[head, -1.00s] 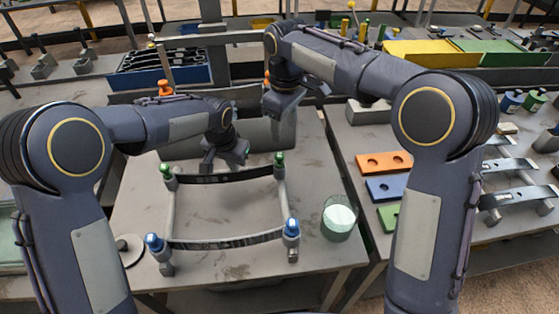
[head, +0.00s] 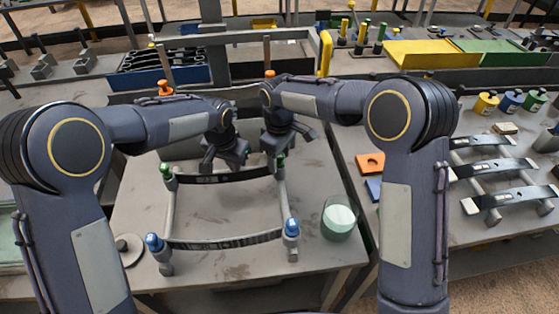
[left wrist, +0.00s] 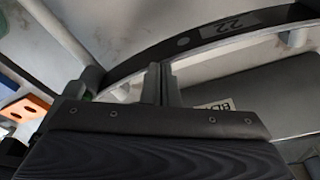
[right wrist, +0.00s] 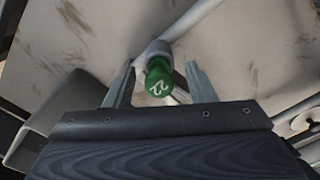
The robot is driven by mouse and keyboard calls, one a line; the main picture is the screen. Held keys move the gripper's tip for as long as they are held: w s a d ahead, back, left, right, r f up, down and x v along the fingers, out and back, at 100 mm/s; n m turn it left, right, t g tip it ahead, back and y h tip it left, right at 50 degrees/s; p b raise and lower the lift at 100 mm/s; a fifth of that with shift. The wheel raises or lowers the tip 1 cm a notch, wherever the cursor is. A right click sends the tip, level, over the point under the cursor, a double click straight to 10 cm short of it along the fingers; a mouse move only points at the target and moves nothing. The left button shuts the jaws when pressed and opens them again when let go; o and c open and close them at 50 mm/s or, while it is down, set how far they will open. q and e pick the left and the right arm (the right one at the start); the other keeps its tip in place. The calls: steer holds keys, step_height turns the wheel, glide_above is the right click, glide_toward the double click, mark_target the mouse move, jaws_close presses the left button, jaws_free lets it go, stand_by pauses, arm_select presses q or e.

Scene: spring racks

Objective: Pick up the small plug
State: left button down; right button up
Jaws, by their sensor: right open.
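A small green plug (right wrist: 158,82) marked 22 sits on the end of a grey post in the right wrist view. In the head view this plug (head: 279,161) tops the back right post of the frame on the table. My right gripper (right wrist: 160,80) is open, with one finger on each side of the plug and no clear contact. My left gripper (head: 211,166) is at the frame's back dark strip (head: 232,177). In the left wrist view its fingers are nearly together at the strip (left wrist: 215,35), with nothing seen held between them.
Another green plug (head: 166,170) tops the back left post. Blue plugs (head: 154,242) top the front posts. A glass jar (head: 338,221) stands right of the frame. Two orange knobs (head: 165,88) stand behind. The right table holds coloured plates (head: 370,163) and curved metal strips (head: 500,170).

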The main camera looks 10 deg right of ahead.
steer(key=shift+f, duration=0.3)
jaws_close()
steer(key=shift+r, duration=0.15)
step_height(320, 180, up, 10)
steer(key=shift+f, duration=0.1)
stand_by(0.3)
steer(key=c, duration=0.8)
jaws_free()
jaws_close()
